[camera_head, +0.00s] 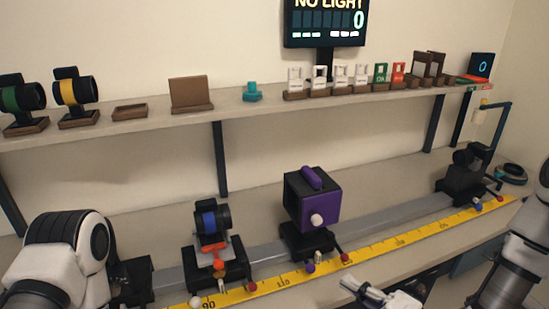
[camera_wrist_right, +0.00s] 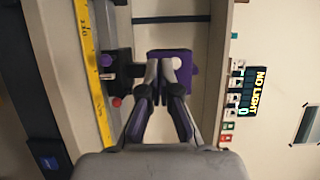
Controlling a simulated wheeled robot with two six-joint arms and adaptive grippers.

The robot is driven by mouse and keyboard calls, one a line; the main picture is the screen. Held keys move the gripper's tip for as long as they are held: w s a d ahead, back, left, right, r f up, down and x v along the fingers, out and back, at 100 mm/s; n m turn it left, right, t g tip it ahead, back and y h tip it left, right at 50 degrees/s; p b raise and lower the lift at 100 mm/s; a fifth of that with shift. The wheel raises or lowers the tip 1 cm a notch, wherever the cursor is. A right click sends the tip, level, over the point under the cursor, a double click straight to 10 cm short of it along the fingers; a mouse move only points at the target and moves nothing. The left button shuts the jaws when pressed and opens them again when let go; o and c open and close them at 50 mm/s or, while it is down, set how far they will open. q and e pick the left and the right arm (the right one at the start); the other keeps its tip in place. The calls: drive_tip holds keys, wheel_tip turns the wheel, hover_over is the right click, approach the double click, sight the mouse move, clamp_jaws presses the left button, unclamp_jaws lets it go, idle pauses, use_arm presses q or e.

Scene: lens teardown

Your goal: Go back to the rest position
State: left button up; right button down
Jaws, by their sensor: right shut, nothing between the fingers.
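My right gripper (camera_head: 352,285) is at the bottom of the head view, in front of the bench and apart from the carriages. In the right wrist view its two fingers (camera_wrist_right: 163,72) are together with nothing between them. They overlap the purple box (camera_wrist_right: 187,62) in that view, with no contact to be made out. A white and black part of my left arm fills the lower left corner of the head view; its gripper does not show.
A purple box (camera_head: 318,215) and a blue-banded lens holder (camera_head: 212,222) stand on the rail behind the yellow ruler (camera_head: 270,284). A black mount (camera_head: 465,178) is at the far right. The shelf (camera_head: 240,112) holds lenses and cards below a "NO LIGHT" display (camera_head: 326,22).

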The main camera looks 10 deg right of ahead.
drive_tip(key=s+f+n+g+h, duration=0.25)
drive_tip(key=s+f+g, duration=0.3)
drive_tip(key=f, duration=0.65)
drive_tip(key=s+f+n+g+h, duration=0.2)
drive_tip(key=s+f+g+h, duration=0.3)
drive_tip(key=f, duration=0.7)
drive_tip(key=s+d+f+n+g+h, duration=0.1)
drive_tip(key=s+d+f+n, duration=0.1)
drive_tip(key=s, duration=0.3)
drive_tip(key=s+d+f+n+g+h, duration=0.2)
drive_tip(key=s+d+n, duration=0.1)
drive_tip(key=s+n, duration=0.1)
drive_tip(key=shift+s+d+f, duration=0.25)
drive_tip(key=shift+s+d, duration=0.1)
